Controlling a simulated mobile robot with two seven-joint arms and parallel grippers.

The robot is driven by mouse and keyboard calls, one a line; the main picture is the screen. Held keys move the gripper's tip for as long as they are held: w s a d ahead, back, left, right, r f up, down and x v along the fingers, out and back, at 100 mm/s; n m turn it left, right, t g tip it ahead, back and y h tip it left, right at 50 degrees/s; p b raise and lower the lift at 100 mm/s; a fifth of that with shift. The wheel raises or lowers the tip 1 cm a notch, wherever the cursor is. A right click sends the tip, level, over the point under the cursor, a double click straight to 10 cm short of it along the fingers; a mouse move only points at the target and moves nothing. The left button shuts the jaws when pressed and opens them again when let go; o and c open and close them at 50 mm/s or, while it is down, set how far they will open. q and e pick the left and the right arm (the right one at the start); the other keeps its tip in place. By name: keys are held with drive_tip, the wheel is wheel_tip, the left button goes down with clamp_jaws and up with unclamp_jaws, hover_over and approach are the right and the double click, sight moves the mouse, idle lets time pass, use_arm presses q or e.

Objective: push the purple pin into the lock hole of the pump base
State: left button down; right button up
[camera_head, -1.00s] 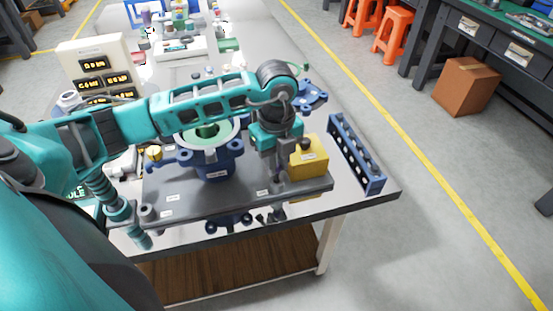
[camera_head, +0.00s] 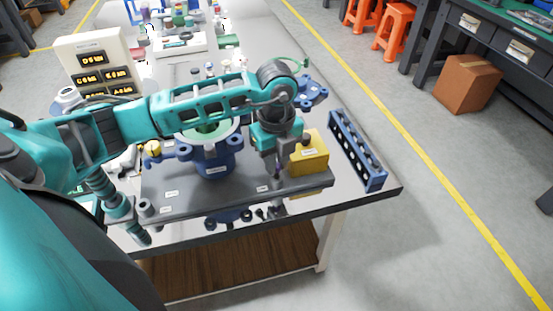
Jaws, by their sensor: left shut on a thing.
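My left gripper (camera_head: 275,170) points down over the front right of the dark grey base plate (camera_head: 225,196), just left of the yellow block. It is shut on the purple pin (camera_head: 277,173), of which only a small purple bit shows between the fingers. The fingers hide most of the pin and the spot beneath it. I cannot tell whether the pin's tip is in a hole. The blue pump body (camera_head: 215,163) stands upright on the plate, left of the gripper, with my arm passing over it. My right gripper is not in view.
A yellow block (camera_head: 310,158) stands close to the gripper's right. A blue rack (camera_head: 357,150) with holes lies near the table's right edge. A blue flanged part (camera_head: 310,92) sits behind. A display panel (camera_head: 92,65) stands at the back left.

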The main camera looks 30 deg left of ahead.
use_arm(q)
drive_tip(key=shift+f+b, duration=0.6)
drive_tip(key=shift+f, duration=0.45)
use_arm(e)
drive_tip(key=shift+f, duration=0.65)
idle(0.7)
use_arm(q)
drive_tip(key=c, duration=0.9)
unclamp_jaws()
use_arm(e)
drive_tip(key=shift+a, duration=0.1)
use_arm(q)
wheel_tip(320, 180, up, 2)
drive_tip(key=shift+r+p, duration=0.15)
drive_tip(key=shift+p, duration=0.85)
wheel_tip(320, 180, up, 6)
drive_tip(key=p, duration=0.4)
drive_tip(key=shift+p, duration=0.4)
drive_tip(key=shift+r+p, duration=0.35)
drive_tip(key=shift+r, duration=0.1)
drive_tip(key=shift+f, duration=0.1)
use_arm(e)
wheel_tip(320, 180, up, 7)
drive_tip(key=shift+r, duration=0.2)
